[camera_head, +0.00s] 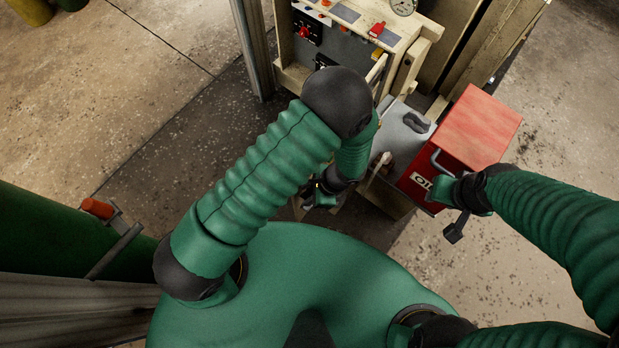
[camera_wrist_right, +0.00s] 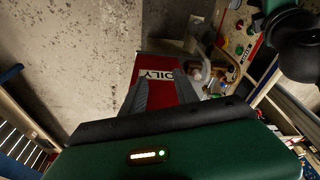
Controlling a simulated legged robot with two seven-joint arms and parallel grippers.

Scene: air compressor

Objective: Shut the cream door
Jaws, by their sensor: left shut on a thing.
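The cream cabinet (camera_head: 408,30) of the compressor stands at the top centre of the head view. My left arm crosses in front of it and hides much of its lower front. My left gripper (camera_head: 322,192) is low below the forearm, shut on what looks like the edge of the cream door (camera_head: 299,208). Most of the door is hidden by my arm, so its angle cannot be told. My right gripper (camera_head: 456,208) is beside the red bin. In the right wrist view its two grey fingers (camera_wrist_right: 158,92) are apart, with the bin's front beyond them.
The red bin (camera_head: 481,126) marked OILY stands right of the cabinet; it also shows in the right wrist view (camera_wrist_right: 160,66). A grey surface with a black handle (camera_head: 415,122) is between them. A green cylinder (camera_head: 55,250) is at left.

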